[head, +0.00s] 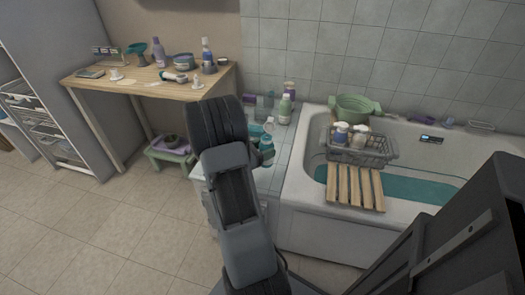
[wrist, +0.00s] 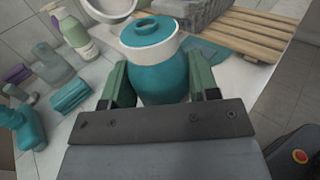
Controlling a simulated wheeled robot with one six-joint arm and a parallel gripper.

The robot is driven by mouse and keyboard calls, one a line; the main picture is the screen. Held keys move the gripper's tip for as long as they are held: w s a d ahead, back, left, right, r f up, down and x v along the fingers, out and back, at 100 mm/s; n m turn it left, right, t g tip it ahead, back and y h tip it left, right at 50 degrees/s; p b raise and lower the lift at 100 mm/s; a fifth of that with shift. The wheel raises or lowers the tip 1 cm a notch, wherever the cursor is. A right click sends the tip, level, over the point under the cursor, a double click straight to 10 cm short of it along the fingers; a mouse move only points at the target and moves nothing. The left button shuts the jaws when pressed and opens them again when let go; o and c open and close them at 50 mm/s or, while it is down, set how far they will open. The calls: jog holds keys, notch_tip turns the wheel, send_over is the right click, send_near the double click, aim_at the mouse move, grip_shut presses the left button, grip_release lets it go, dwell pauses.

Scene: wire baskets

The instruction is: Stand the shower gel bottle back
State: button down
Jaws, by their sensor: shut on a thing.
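The shower gel bottle, teal with a white shoulder and a teal cap, is between the two green fingers of my gripper (wrist: 160,82) in the wrist view (wrist: 160,62). The fingers are shut on its body from both sides, with its cap pointing up. In the head view the bottle (head: 267,152) shows just right of my dark arm, over the tiled ledge (head: 270,180) left of the bathtub. My arm hides the fingers there. I cannot tell whether the bottle's base touches the ledge.
A wire basket (head: 362,148) and a wooden slatted rack (head: 355,187) rest across the bathtub (head: 310,215) to the right.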

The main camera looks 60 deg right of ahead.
jog(key=shift+a+r, duration=0.1)
dwell(0.3)
jog(key=shift+f+b, duration=1.9)
jog(key=shift+f, duration=1.1)
jog(key=shift+f, duration=0.6)
jog(key=shift+c, duration=1.4)
grip_release()
jog(key=shift+w, duration=0.1)
jog(key=shift+p+v, duration=0.4)
jog(key=shift+v, duration=3.55)
